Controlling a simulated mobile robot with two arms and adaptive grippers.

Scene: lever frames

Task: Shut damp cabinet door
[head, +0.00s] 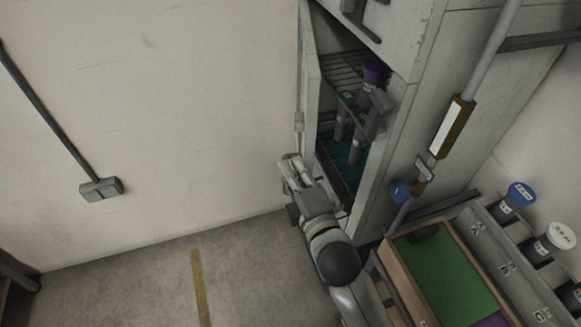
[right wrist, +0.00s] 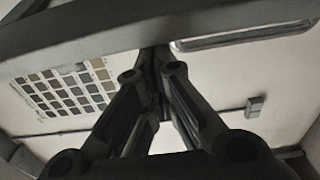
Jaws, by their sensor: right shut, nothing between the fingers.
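The grey damp cabinet (head: 405,45) stands at the upper middle of the head view. Its door (head: 309,85) stands open on the left side and shows as a narrow, nearly edge-on panel. Inside are a wire shelf and several dark cylinders with coloured caps. My right gripper (head: 290,166) is shut and empty by the lower end of the door; whether it touches the door I cannot tell. In the right wrist view its fingers (right wrist: 155,65) meet, with a grey bar (right wrist: 90,32) passing close beyond them. My left gripper is not in view.
A workbench with a green mat (head: 447,268) and a rack of capped jars (head: 507,205) lies at the lower right. A pipe (head: 478,75) runs along the cabinet's right side. The floor (head: 240,260) at left is clear. The wall carries a conduit box (head: 101,188).

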